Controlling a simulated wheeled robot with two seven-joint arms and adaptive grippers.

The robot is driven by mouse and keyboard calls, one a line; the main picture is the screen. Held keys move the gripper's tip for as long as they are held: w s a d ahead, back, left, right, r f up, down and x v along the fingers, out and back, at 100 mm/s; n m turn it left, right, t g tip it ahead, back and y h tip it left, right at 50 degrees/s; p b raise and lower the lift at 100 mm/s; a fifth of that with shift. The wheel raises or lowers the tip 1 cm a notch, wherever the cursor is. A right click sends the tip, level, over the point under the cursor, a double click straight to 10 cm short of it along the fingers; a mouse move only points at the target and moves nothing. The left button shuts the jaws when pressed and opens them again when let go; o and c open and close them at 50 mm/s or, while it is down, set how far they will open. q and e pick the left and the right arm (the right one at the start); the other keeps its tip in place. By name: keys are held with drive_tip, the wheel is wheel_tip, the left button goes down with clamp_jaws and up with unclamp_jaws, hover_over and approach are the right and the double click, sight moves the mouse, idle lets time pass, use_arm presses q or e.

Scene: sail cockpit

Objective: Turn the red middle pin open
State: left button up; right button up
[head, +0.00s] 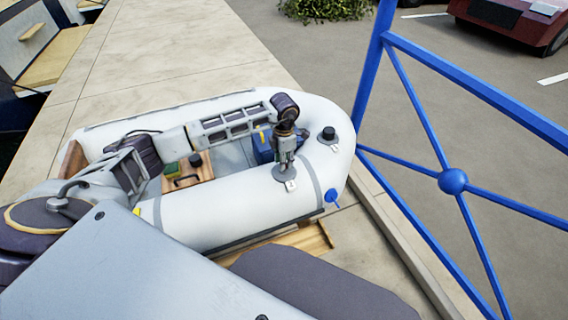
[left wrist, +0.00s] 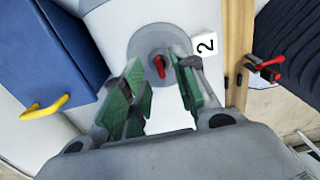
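The red pin (left wrist: 159,67) stands in the middle of a round grey plate (left wrist: 142,45), beside a white label marked 2 (left wrist: 205,44). My left gripper (left wrist: 157,70) is open, its two green-padded fingers apart. The pin shows between the fingertips in the left wrist view; I cannot tell whether either finger touches it. In the head view my left gripper (head: 285,160) points down over a round grey plate (head: 289,181) on the white tube of the inflatable boat (head: 240,218). The pin is hidden there. My right gripper is not in view.
A blue box (left wrist: 60,50) with a yellow handle (left wrist: 44,108) is close on the left. A red lever (left wrist: 265,66) sits at the right by a wooden strip. A black knob (head: 328,133) stands on the tube. A blue railing (head: 453,181) is at the right.

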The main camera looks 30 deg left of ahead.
use_arm(q)
drive_tip(key=shift+f, duration=0.9)
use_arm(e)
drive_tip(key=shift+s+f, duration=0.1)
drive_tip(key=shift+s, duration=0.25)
use_arm(q)
drive_tip(key=shift+c, duration=0.2)
